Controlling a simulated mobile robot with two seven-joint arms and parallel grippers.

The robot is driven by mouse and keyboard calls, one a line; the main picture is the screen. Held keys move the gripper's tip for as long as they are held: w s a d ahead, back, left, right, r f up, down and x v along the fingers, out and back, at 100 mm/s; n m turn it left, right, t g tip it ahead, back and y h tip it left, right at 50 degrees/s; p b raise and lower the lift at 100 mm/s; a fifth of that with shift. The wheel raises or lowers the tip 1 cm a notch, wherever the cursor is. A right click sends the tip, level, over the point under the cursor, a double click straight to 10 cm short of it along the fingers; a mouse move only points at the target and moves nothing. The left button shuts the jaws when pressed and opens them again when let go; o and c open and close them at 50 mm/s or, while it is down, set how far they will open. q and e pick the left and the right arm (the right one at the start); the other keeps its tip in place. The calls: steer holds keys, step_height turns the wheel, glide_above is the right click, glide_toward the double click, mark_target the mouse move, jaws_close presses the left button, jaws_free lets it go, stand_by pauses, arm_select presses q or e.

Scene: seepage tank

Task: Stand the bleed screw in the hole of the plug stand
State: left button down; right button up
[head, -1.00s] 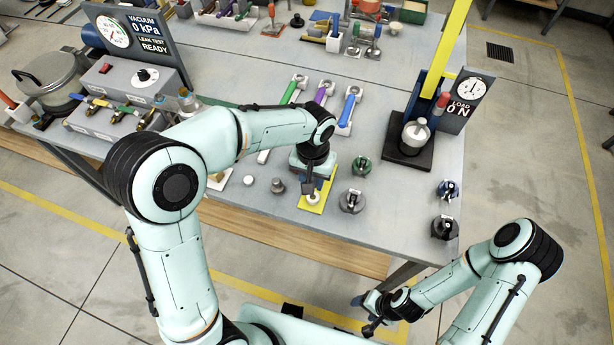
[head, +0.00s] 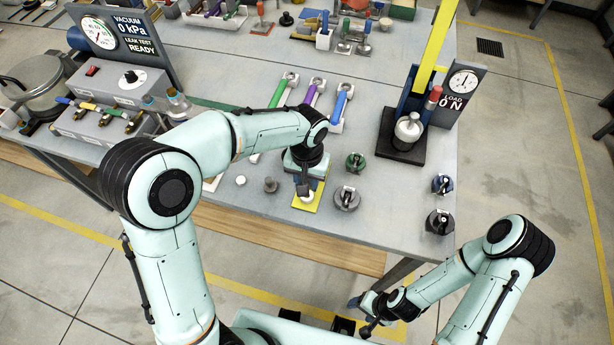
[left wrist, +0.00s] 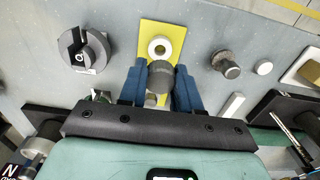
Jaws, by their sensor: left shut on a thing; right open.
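My left gripper (left wrist: 159,88) is shut on a dark grey cylindrical piece, the bleed screw (left wrist: 160,72), held between its blue fingers. A white round block with a dark hole, the plug stand (left wrist: 159,46), sits on a yellow mat (left wrist: 176,32) just beyond the screw. In the head view the left gripper (head: 303,188) is over the mat, close to the white stand (head: 307,197); the screw is too small to make out there. The wrist view does not show whether the screw's tip touches anything. My right gripper (head: 361,315) is open and empty, off the table's front edge.
A grey knobbed piece (head: 271,185) and a small white disc (head: 240,180) stand left of the mat. Dark round knobs (head: 347,199) stand to its right. A load press (head: 403,135) is at the right, wrenches (head: 313,97) behind.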

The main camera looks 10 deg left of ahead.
arm_select(q)
steer(key=shift+f+b, duration=0.7)
steer(key=shift+f, duration=1)
arm_select(e)
steer(key=shift+s+f, duration=0.85)
steer(key=shift+f, duration=0.3)
arm_select(q)
steer(key=shift+f+b, duration=0.5)
steer(key=shift+f, duration=0.35)
arm_select(e)
steer(key=shift+s+f, duration=0.4)
steer(key=shift+f, duration=0.25)
arm_select(q)
steer(key=c, duration=0.7)
jaws_free()
steer(key=shift+r, duration=0.15)
step_height(320, 180, up, 13)
steer(key=shift+w+r+p, duration=0.1)
steer(key=shift+p, duration=0.7)
arm_select(e)
steer(key=shift+w+r, duration=0.65)
steer(key=shift+r, duration=0.35)
